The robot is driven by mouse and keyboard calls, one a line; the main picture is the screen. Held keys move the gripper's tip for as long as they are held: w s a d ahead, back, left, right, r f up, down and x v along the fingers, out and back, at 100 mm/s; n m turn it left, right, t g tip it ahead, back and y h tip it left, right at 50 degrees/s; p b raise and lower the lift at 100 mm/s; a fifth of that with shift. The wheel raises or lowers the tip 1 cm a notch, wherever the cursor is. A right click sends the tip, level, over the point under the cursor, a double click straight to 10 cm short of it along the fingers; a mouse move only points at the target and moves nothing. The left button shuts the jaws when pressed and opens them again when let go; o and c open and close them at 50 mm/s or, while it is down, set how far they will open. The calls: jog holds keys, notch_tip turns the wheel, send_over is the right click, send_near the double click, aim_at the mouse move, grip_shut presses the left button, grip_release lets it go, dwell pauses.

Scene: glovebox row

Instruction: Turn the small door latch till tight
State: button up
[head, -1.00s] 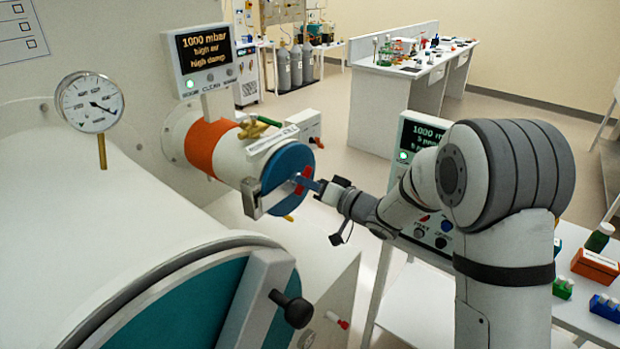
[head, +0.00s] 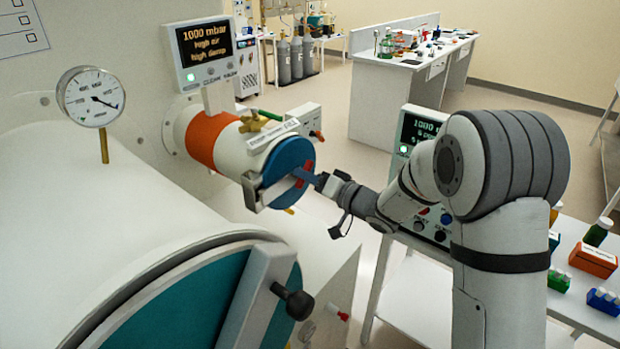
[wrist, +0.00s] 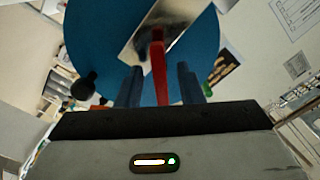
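The small door (head: 283,158) is a blue disc on the end of a white tube with an orange band. A metal bar (head: 275,193) crosses its face; the bar also shows in the wrist view (wrist: 140,42). The latch (head: 309,166) is a red handle at the disc's middle, partly hidden by my gripper in the head view. In the wrist view the red latch (wrist: 159,72) stands between the two blue fingers of my gripper (wrist: 158,88). A gap shows on each side of it, so my gripper (head: 312,180) is open around the latch, apart from it.
A large teal door (head: 185,305) with a black knob (head: 297,304) is at the lower left. A gauge (head: 91,97) and a display (head: 205,52) reading 1000 mbar stand near the tube. A second display (head: 420,130) is behind my arm. Bottles and racks lie at right.

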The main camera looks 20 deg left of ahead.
jog(key=b+v, duration=0.2)
jog(key=v, duration=0.5)
jog(key=shift+s+d, duration=0.15)
jog(key=shift+d, duration=0.2)
dwell(0.4)
jog(key=d+r+m+t+h, duration=0.3)
jog(key=d+m+t+h, duration=0.15)
jog(key=d+h, duration=1.2)
jog(key=s+d+f+g, duration=0.1)
jog(key=s+d+g, duration=0.2)
jog(key=s+d, duration=0.7)
jog(key=s+f+g, duration=0.3)
jog(key=s+g, duration=0.2)
jog(key=s, duration=1)
jog(key=shift+s+d, duration=0.2)
jog(key=shift+s, duration=0.15)
